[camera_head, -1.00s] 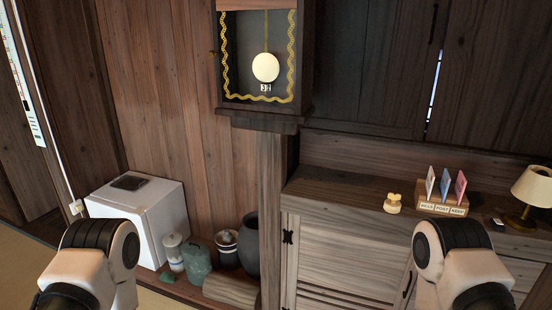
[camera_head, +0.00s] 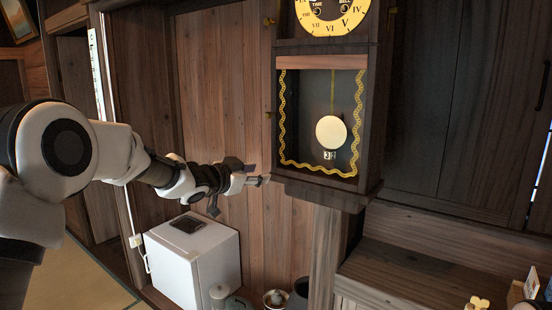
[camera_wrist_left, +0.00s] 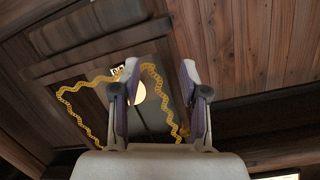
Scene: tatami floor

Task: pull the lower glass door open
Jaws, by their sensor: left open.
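The lower glass door (camera_head: 302,120) of the wall clock is a dark-framed pane with a wavy gold border. It looks shut, and a pale round pendulum (camera_head: 331,132) hangs behind it. The door also shows tilted in the left wrist view (camera_wrist_left: 95,112). My left gripper (camera_head: 262,180) is to the left of the clock, near the door's lower left corner, apart from it as far as I can tell. In the left wrist view its two fingers (camera_wrist_left: 163,80) are spread and hold nothing, with the door beyond them. My right gripper is out of view.
The clock's yellow dial (camera_head: 331,15) is above the door. A white mini fridge (camera_head: 192,262) stands below my left arm, with jars beside it. A wooden cabinet (camera_head: 410,270) is at the lower right.

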